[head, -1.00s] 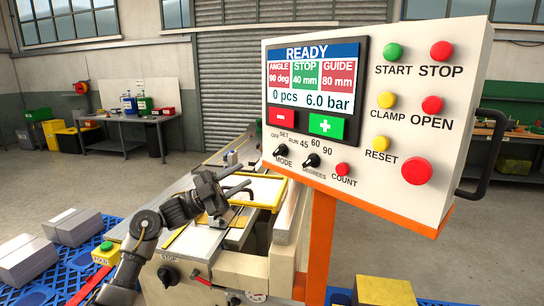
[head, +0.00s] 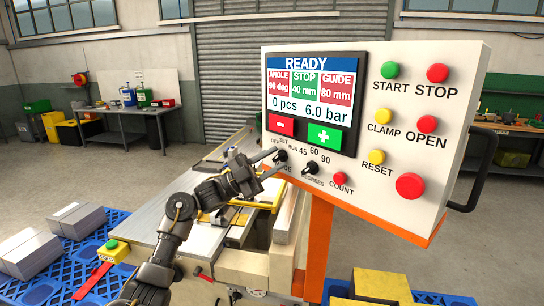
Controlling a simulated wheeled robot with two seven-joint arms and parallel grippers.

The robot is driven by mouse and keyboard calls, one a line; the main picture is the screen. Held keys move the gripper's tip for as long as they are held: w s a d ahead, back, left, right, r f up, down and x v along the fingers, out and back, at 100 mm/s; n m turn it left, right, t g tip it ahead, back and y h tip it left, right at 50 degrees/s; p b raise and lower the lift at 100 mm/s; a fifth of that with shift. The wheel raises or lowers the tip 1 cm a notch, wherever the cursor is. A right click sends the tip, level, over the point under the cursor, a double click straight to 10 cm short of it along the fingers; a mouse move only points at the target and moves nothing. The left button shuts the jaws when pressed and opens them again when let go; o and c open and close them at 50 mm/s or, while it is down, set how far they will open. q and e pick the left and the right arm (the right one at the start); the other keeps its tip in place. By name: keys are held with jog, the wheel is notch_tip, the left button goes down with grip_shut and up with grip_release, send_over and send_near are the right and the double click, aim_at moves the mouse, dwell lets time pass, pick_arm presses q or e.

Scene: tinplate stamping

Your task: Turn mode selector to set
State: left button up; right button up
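The mode selector (head: 281,156) is a small black knob at the lower left of the white control panel (head: 455,75). Labels OFF, SET and RUN are printed around it; its pointer direction is too small to tell. My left gripper (head: 279,160) comes in from the lower left. Its two fingers are apart, with tips at the knob, one above left and one below. I cannot tell if they touch it. The gripper partly covers the MODE label. The panel screen (head: 313,90) reads READY. My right gripper is not in view.
The black degrees selector (head: 310,168) sits just right of the mode selector, and the red count button (head: 340,178) beyond it. An orange post (head: 318,245) carries the panel. The machine bed (head: 180,220) lies below my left arm.

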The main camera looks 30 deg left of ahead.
pick_arm(q)
jog(key=c, duration=0.6)
jog(key=shift+d, duration=0.1)
jog(key=shift+n+t, duration=0.5)
jog(key=n+t, duration=0.2)
jog(key=n+t+y, duration=0.1)
jog(key=n, duration=0.1)
jog(key=shift+d+n+t+y+p, duration=0.15)
jog(key=shift+n+t+y+p, duration=0.15)
jog(key=shift+n+t+p, duration=0.1)
jog(key=shift+s+d+n+t+y+p, duration=0.1)
jog(key=shift+n+t+y+p, duration=0.35)
jog(key=shift+n+t+y, duration=1.15)
jog(key=shift+w+d+n+t+y+p, duration=0.1)
jog(key=shift+n+t+y+p, duration=0.55)
jog(key=shift+n, duration=1.55)
jog(key=shift+s+n+t+y+p, duration=0.1)
jog(key=shift+n+t+y+p, duration=0.1)
jog(key=shift+n+t+y, duration=1.3)
jog(key=shift+f+n+y, duration=0.1)
jog(key=shift+n+y, duration=0.65)
jog(key=shift+n, duration=0.05)
jog(key=o, duration=0.6)
